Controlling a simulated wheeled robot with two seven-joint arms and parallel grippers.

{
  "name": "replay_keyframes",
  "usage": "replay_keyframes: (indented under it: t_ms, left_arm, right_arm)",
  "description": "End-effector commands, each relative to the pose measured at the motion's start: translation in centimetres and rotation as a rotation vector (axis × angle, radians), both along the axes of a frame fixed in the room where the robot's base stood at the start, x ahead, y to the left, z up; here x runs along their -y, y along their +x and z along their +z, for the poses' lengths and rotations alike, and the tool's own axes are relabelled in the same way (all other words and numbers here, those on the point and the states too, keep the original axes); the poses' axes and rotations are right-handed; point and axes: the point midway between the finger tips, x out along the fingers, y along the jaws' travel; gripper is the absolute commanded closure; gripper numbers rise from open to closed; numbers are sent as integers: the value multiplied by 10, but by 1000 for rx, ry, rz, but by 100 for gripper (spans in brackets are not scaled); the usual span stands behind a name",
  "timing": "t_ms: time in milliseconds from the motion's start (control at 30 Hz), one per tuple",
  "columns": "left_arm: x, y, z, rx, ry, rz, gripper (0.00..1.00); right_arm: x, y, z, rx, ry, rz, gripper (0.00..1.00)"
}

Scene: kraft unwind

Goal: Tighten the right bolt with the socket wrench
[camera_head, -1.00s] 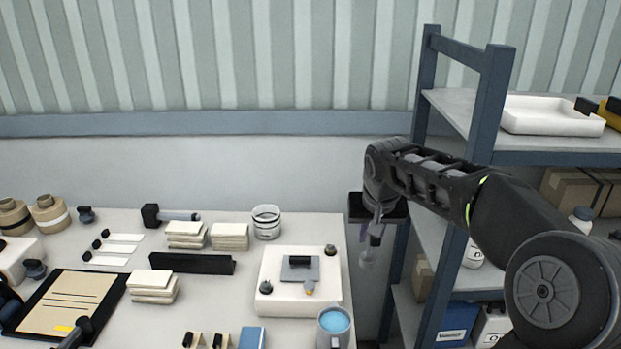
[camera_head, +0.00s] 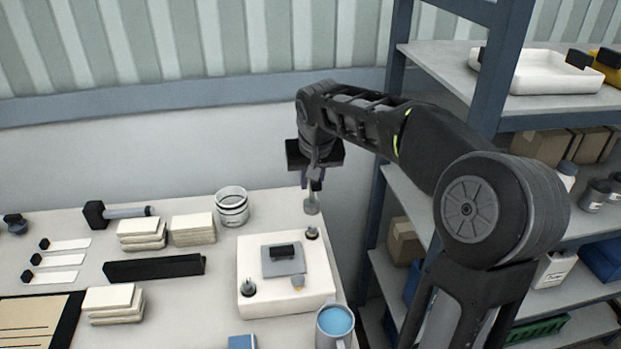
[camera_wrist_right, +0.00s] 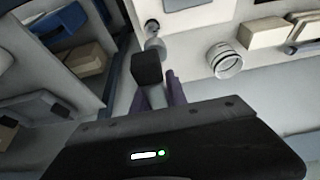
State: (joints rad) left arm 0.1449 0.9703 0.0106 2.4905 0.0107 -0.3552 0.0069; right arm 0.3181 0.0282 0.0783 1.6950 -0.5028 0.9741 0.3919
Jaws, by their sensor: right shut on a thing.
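My right gripper (camera_head: 312,182) is shut on the socket wrench (camera_head: 311,203), whose grey end hangs down below the fingers. In the right wrist view the wrench's black block (camera_wrist_right: 146,68) stands between the purple fingers (camera_wrist_right: 158,98). The right bolt (camera_head: 312,233) stands at the back right corner of the white block (camera_head: 258,300). The wrench end is just above this bolt in the head view, with a small gap seen between them. The left bolt (camera_head: 248,288) stands at the block's front left. My left gripper is not in view.
A grey plate with a black piece (camera_head: 283,255) lies on the block. A blue-filled mug (camera_head: 335,325) is in front, a clear jar (camera_head: 232,206) behind left. Shelves (camera_head: 440,160) stand right of the table. Stacked cream pads (camera_head: 193,229) and a black bar (camera_head: 153,268) lie left.

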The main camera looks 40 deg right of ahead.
Motion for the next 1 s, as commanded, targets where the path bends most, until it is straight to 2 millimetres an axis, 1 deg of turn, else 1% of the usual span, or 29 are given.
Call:
replay_keyframes:
  t_ms: [267,1000]
  left_arm:
    - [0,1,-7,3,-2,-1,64]
    - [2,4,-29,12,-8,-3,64]
  right_arm:
    - [0,0,-10,2,-1,0,100]
    - [0,0,-47,1,0,-1,100]
